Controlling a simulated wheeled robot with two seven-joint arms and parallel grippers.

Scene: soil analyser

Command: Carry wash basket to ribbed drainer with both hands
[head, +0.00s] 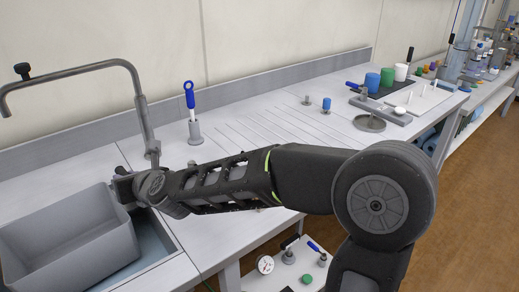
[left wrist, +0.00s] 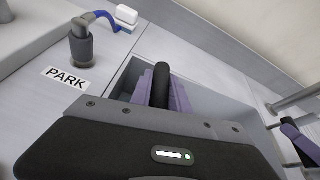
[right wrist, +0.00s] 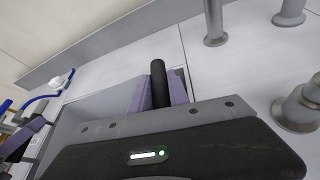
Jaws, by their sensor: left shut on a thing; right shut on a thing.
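The wash basket (head: 70,235) is a grey open box at the left of the head view. It is over or in the sink (head: 155,250); I cannot tell whether it touches the bottom. My right gripper (head: 122,190) is shut on the black handle (right wrist: 158,82) at the basket's right end; its purple pads (right wrist: 160,95) grip it. My left gripper (left wrist: 162,95) is shut on the other black handle (left wrist: 161,80); it is outside the head view. The ribbed drainer (head: 285,128) is a flat area with raised bars on the counter, right of the sink, and looks empty.
A grey tap (head: 142,110) arches behind the basket. A blue-handled tool in a holder (head: 192,115) and small posts stand near the drainer. Coloured jars (head: 380,82) and a balance-like stand (head: 370,122) are farther right. A PARK label (left wrist: 66,77) lies left of the basket.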

